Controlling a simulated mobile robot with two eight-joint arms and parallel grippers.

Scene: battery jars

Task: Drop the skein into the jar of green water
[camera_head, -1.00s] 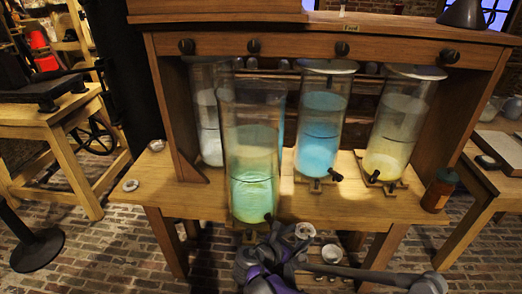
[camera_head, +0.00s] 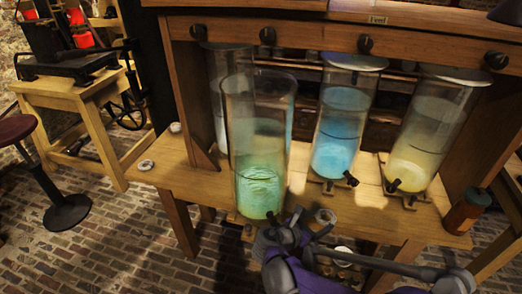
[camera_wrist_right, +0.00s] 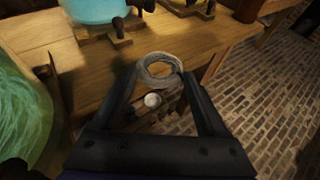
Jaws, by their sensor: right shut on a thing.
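The jar of green water (camera_head: 260,150) is a tall clear glass cylinder at the bench's front edge. Its green liquid fills roughly the lower half; it also shows at the left of the right wrist view (camera_wrist_right: 22,115). My right gripper (camera_head: 312,226) is low, just right of the jar's base and outside it. It is shut on the skein (camera_head: 325,216), a pale grey ring. In the right wrist view the skein (camera_wrist_right: 160,70) sits between the fingertips (camera_wrist_right: 160,78). My left gripper is not in view.
Behind stand a jar of blue water (camera_head: 341,135), a jar of yellowish liquid (camera_head: 417,145) and a pale jar partly hidden. A brown bottle (camera_head: 466,212) stands at the bench's right end. A stool (camera_head: 62,205) is on the brick floor at left.

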